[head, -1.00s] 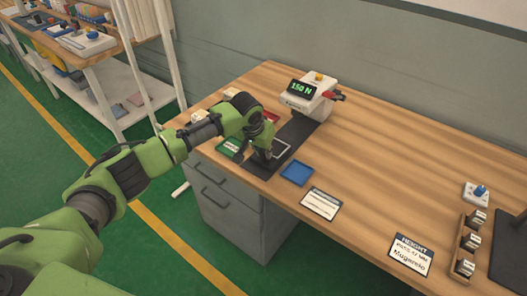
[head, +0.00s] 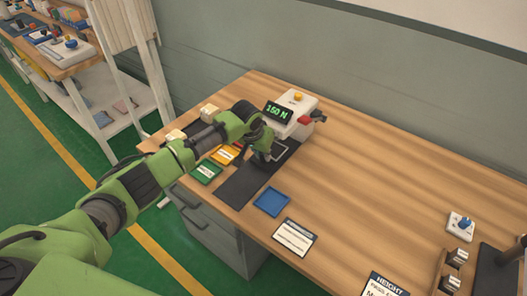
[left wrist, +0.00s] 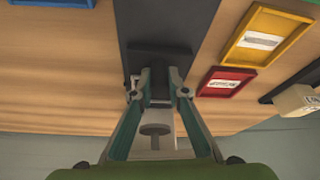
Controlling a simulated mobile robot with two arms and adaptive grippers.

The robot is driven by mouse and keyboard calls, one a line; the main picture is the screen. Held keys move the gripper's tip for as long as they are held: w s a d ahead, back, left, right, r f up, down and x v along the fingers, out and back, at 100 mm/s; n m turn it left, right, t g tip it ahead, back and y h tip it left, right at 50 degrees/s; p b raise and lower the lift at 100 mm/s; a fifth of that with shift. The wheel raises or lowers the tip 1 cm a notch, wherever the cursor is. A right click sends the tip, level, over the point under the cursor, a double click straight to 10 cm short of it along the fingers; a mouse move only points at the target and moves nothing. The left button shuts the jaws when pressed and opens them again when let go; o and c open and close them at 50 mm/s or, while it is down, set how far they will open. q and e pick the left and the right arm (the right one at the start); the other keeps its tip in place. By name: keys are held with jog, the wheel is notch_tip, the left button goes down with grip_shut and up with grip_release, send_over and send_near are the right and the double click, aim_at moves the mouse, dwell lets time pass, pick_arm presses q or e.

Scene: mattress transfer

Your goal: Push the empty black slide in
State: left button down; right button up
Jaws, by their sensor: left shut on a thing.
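The black slide (head: 281,153) sits on a dark track (head: 240,188) that runs from the table's front edge to the white tester (head: 293,115). The tester's green display reads 150 N. The slide is close to the tester's front, and I see nothing lying on the visible part of it. My left gripper (head: 264,157) is low over the track, at the slide. In the left wrist view the fingers (left wrist: 158,92) are shut on a small dark part of the slide, mostly hidden between them. My right gripper is out of view.
Green (head: 206,171), yellow (head: 226,154) and red trays lie left of the track. A blue tray (head: 272,202) and a white card (head: 294,238) lie right of it. A shelf stands at the far left. The table's middle right is clear.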

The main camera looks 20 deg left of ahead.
pick_arm(q)
jog(key=c, duration=2.4)
grip_release()
jog(key=shift+w+r, duration=0.2)
jog(key=shift+r, duration=0.05)
jog(key=o, duration=0.4)
jog(key=shift+d, duration=0.1)
jog(key=shift+o, duration=0.2)
jog(key=shift+f, duration=0.2)
jog(key=v, duration=1.2)
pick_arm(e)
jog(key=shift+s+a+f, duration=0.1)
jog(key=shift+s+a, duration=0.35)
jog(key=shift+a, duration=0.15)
pick_arm(q)
jog(key=shift+f, duration=0.1)
